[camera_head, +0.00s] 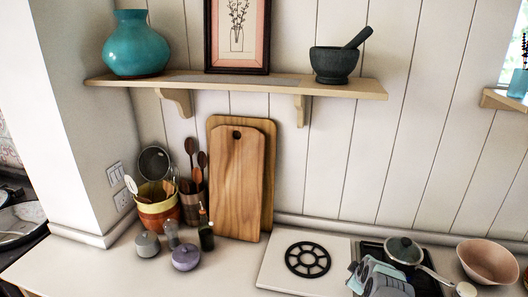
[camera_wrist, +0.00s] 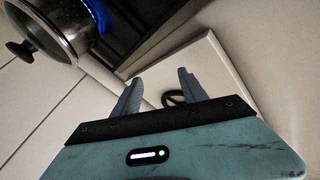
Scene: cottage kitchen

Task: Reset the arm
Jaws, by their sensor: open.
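My gripper (camera_head: 377,276) is at the lower right of the head view, low in front of the stove top. In the wrist view my gripper (camera_wrist: 160,92) has its two blue-grey fingers spread apart, with nothing between them. Beyond the fingers lie a pale stove plate (camera_wrist: 226,62) and part of a dark round burner grate (camera_wrist: 178,98). I cannot tell how high the fingers are above the surface.
A lidded pan (camera_head: 404,250) is on the black hob beside my gripper; a blue flame (camera_wrist: 97,12) glows near it in the wrist view. A pink bowl (camera_head: 488,260) is right. Cutting boards (camera_head: 237,185), utensil pots (camera_head: 160,209) and small jars stand left. A shelf (camera_head: 235,86) hangs above.

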